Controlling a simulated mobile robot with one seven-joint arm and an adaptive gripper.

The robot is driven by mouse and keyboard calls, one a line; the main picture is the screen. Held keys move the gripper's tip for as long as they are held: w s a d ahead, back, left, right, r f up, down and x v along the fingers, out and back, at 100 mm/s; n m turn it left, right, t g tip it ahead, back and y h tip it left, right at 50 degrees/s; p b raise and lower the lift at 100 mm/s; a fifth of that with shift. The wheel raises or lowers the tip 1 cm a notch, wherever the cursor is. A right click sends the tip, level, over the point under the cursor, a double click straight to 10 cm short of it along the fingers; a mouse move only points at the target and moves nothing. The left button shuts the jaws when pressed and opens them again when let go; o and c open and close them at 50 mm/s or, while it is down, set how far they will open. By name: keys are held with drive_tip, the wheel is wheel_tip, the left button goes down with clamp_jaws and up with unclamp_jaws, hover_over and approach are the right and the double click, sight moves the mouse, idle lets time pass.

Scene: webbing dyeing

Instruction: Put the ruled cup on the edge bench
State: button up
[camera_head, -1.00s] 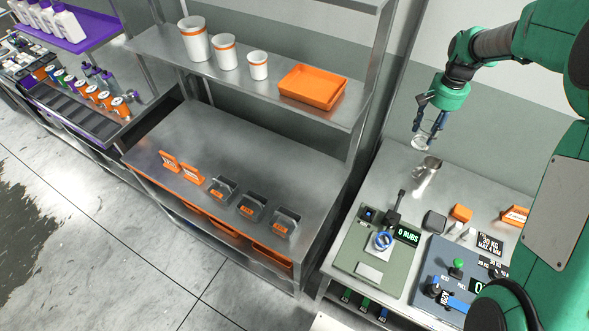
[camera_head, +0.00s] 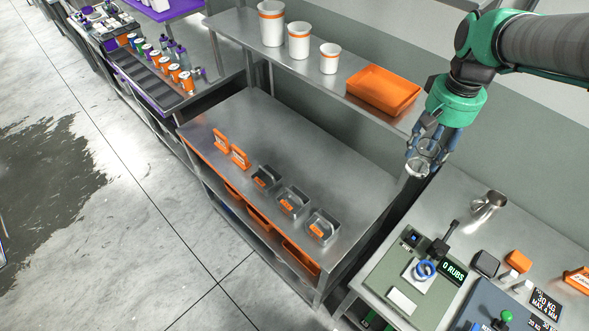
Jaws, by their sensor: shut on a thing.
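My gripper (camera_head: 430,147) is at the right of the head view, pointing down. It is shut on a small clear cup (camera_head: 418,168), which I take to be the ruled cup. Its markings are too small to read, and the fingers hide part of it. The cup hangs in the air, in the picture near the right end of the middle steel bench (camera_head: 310,150). Another steel bench (camera_head: 455,190) stands to the right, with test devices on it. No label shows which bench is the edge bench.
The middle bench holds orange signs (camera_head: 230,150) and several grey trays (camera_head: 292,202). Its shelf carries white tubs (camera_head: 299,42) and an orange tray (camera_head: 383,90). A metal jug (camera_head: 489,205) and a rub tester (camera_head: 415,275) stand on the right bench. The middle bench's back is clear.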

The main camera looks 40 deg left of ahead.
drive_tip(key=s+a+r+n+p, duration=0.1)
drive_tip(key=a+r, duration=0.2)
drive_tip(key=a, duration=0.6)
drive_tip(key=s+a+r+n+p, duration=0.1)
drive_tip(key=s+a+r+n, duration=0.1)
drive_tip(key=a, duration=0.6)
drive_tip(key=w+a+f+p, duration=0.1)
drive_tip(key=a+f, duration=0.2)
drive_tip(key=a, duration=0.6)
drive_tip(key=a+f, duration=0.3)
drive_tip(key=a, duration=0.7)
drive_tip(key=s+a+f+m+p, duration=0.1)
drive_tip(key=a+f+m, duration=0.1)
drive_tip(key=a+f, duration=0.7)
drive_tip(key=a+f+m, duration=0.1)
drive_tip(key=a+f, duration=0.1)
drive_tip(key=f, duration=0.4)
drive_tip(key=s+a+f+m, duration=0.1)
drive_tip(key=a+f, duration=0.2)
drive_tip(key=f, duration=0.3)
drive_tip(key=a+f+m+p, duration=0.1)
drive_tip(key=a+f, duration=0.2)
drive_tip(key=f, duration=0.3)
drive_tip(key=shift+s+f, duration=0.15)
drive_tip(key=shift+f, duration=0.15)
drive_tip(key=shift+f, duration=0.15)
wheel_tip(320, 180, down, 6)
